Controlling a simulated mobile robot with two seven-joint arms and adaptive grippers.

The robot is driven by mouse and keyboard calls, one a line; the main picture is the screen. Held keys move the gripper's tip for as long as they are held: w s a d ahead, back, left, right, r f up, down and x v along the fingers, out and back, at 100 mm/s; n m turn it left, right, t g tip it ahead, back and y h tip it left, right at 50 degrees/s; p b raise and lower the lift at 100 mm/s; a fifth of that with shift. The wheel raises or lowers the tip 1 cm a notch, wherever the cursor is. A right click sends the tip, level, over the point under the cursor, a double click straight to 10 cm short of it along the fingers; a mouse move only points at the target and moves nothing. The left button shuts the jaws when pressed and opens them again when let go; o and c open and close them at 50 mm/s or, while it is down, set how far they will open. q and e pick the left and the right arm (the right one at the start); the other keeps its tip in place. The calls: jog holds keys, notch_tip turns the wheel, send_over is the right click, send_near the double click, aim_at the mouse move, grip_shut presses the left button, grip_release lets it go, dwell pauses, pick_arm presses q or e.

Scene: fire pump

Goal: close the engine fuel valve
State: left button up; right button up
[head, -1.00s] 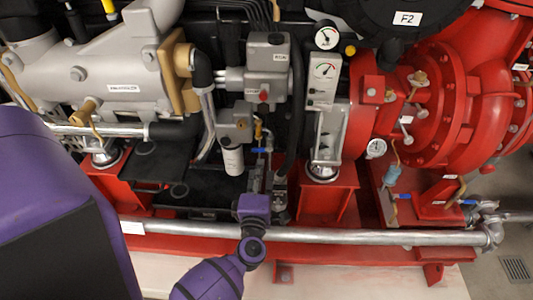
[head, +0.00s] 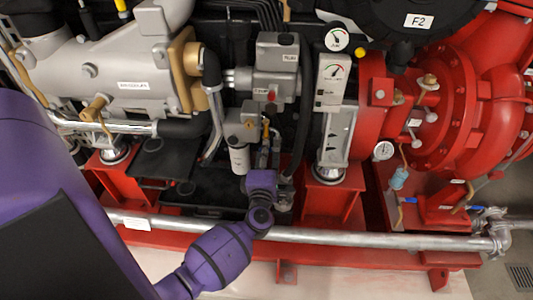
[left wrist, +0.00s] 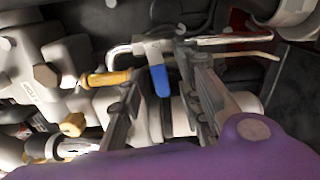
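The fuel valve's blue lever handle (left wrist: 160,80) shows in the left wrist view, hanging below a silver pipe fitting (left wrist: 153,50). My left gripper (left wrist: 158,66) is open there, one dark finger on each side of the blue handle. A gap shows beside the handle, and I cannot tell whether either finger touches it. In the head view my left gripper (head: 269,155) reaches up to the valve area beside the white filter cylinder (head: 239,160), largely hiding the valve. My right gripper is not in view.
A yellow-brown fitting (left wrist: 108,78) lies left of the handle in the left wrist view. A grey control box (head: 277,60) stands above. A long silver pipe (head: 340,237) runs across the front, below my left wrist. Red pump casing (head: 440,110) fills the right.

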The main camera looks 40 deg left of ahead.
pick_arm(q)
grip_shut()
jog(key=shift+r+m+p, duration=0.2)
jog(key=shift+m+p, duration=0.6)
jog(key=shift+p, duration=0.1)
jog(key=shift+o, duration=0.5)
grip_release()
jog(key=v, duration=1.2)
jog(key=shift+s, duration=0.1)
